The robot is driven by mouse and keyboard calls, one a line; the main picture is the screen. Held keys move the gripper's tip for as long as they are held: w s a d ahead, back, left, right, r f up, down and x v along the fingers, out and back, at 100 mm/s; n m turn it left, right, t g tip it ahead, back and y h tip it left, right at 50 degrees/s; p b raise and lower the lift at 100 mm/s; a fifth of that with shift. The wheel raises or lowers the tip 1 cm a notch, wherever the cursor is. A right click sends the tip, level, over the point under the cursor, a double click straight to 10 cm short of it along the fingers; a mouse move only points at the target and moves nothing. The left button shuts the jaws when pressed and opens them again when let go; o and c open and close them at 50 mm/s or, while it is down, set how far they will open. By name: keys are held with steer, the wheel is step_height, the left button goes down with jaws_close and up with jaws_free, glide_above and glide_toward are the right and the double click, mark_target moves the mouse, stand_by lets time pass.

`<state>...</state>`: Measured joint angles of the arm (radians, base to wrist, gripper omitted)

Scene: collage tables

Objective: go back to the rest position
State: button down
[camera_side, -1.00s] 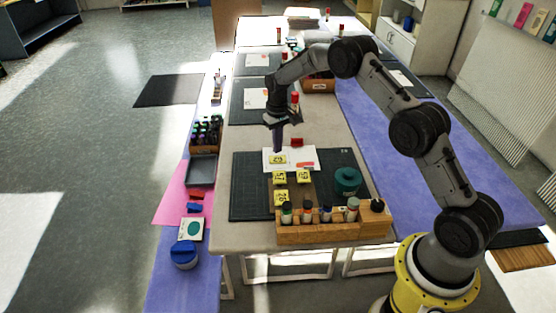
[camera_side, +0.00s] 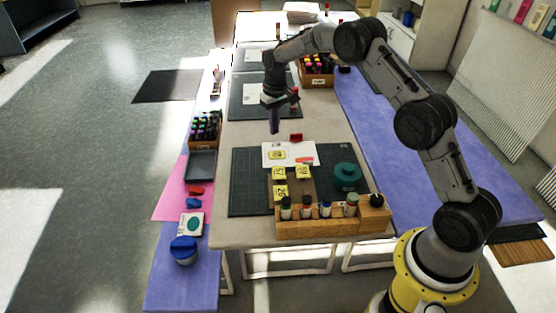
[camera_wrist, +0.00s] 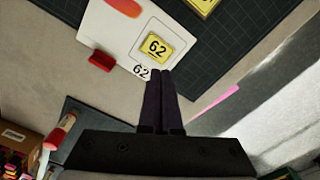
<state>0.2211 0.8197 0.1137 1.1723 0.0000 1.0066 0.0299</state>
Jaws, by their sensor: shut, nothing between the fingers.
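My gripper (camera_side: 274,130) is shut and empty, hanging above the table just beyond the white card (camera_side: 304,149). Its closed fingertips (camera_wrist: 160,74) show in the wrist view beside the card's corner. A yellow tile marked 62 (camera_wrist: 156,46) lies on the card within a printed frame, and it also shows in the side view (camera_side: 277,155). An orange-red strip (camera_side: 304,160) lies on the same card. Several other yellow tiles (camera_side: 280,191) lie on a brown board at the near part of the dark cutting mat (camera_side: 248,192).
A wooden rack with bottles (camera_side: 322,228) stands at the table's near edge, with a green round container (camera_side: 347,175) behind it. A red block (camera_side: 296,137) sits at the card's far edge. A crate of markers (camera_side: 205,130) stands left. Bare table lies around the gripper.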

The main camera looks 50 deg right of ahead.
steer(key=s+a+r+t, duration=0.1)
steer(key=a+r, duration=0.1)
steer(key=r, duration=0.7)
steer(key=s+a+r+t, duration=0.2)
steer(key=r, duration=0.7)
steer(key=s+a+r+n+t, duration=0.1)
steer(key=s+a+r, duration=0.4)
steer(key=s+r, duration=0.55)
steer(key=s+a+r+n+t, duration=0.1)
steer(key=s+a+t, duration=0.15)
steer(key=s, duration=1.15)
steer(key=s+a+f+g, duration=0.1)
steer(key=s+f, duration=0.8)
steer(key=s, duration=0.3)
steer(key=shift+f+n, duration=0.15)
steer(key=shift+n, duration=0.25)
